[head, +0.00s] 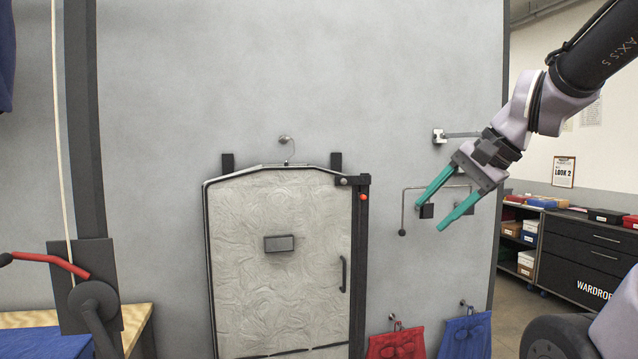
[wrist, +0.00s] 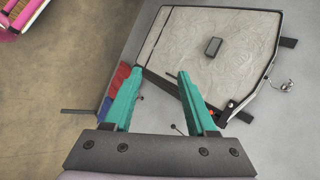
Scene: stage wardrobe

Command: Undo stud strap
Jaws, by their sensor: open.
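A pale grey garment bag (head: 275,310) with dark edging hangs on the grey wall in the head view. A small dark rectangular tab (head: 280,243) sits on its upper middle; it may be the stud strap, but I cannot make out a stud. The bag (wrist: 225,75) and tab (wrist: 213,46) also show in the wrist view. My gripper (head: 429,217) is open and empty, right of the bag and apart from the tab. In the wrist view its teal fingers (wrist: 159,75) are spread, pointing towards the bag's side.
A dark upright rail with a red knob (head: 362,197) runs along the bag's right edge. A wall bracket with a thin bent rod (head: 403,205) is by my fingers. Red (head: 397,345) and blue (head: 466,336) cloth bags hang below. A wardrobe cabinet (head: 580,255) stands at right.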

